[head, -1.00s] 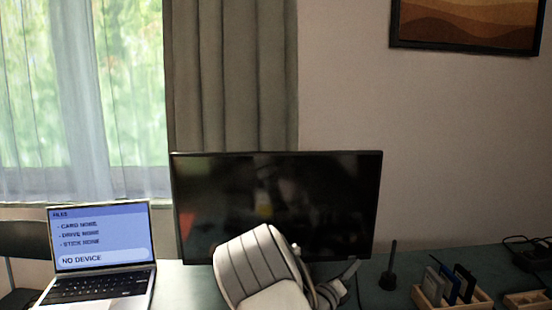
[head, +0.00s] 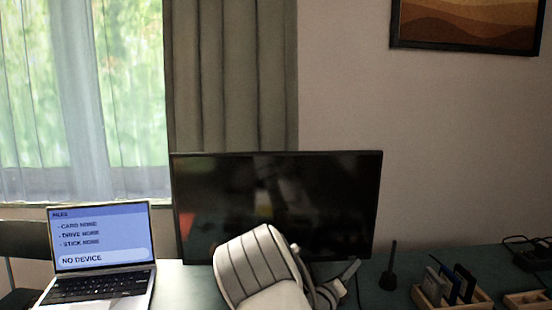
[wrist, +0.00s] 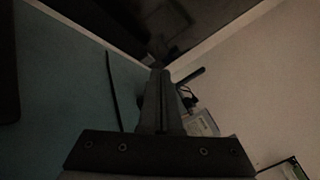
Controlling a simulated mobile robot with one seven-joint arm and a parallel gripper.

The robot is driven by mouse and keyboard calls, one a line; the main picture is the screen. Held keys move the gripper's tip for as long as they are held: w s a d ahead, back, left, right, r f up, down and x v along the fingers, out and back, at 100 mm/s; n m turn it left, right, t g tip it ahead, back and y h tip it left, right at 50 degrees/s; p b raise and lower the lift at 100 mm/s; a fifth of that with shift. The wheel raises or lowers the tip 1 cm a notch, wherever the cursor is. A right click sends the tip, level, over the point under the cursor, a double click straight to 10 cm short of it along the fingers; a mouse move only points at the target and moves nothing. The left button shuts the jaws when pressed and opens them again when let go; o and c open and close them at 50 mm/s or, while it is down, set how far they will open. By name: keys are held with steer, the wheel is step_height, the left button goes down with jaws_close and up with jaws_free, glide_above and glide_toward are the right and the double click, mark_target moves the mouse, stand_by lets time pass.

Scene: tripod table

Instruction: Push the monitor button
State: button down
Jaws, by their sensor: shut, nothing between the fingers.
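The monitor (head: 280,200) stands at the back of the desk with a dark, faintly reflecting screen. In the wrist view the dark surface at the top (wrist: 165,25) appears to be the monitor. My gripper (head: 352,268) is at the monitor's lower right edge in the head view, partly hidden by my white arm. In the wrist view my gripper (wrist: 158,74) has its fingers together and empty, the tips overlapping the monitor's lower edge. I cannot tell whether they touch it. No button can be made out in either view.
A laptop (head: 100,240) showing "NO DEVICE" stands at the left. A dark upright stick on a base (head: 390,265) is right of the monitor. A wooden organizer (head: 428,301) holding cards or drives is further right. A dark cable (wrist: 112,92) lies on the desk.

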steer(key=shift+w, duration=0.1)
steer(key=shift+w, duration=0.35)
steer(key=shift+w+p, duration=0.15)
steer(key=shift+p, duration=0.15)
stand_by(0.4)
steer(key=shift+s+p, duration=0.4)
steer(key=shift+s, duration=0.2)
steer(key=shift+s+p, duration=0.6)
steer(key=shift+s, duration=0.85)
steer(key=shift+s+p, duration=0.4)
steer(key=shift+s, duration=1.2)
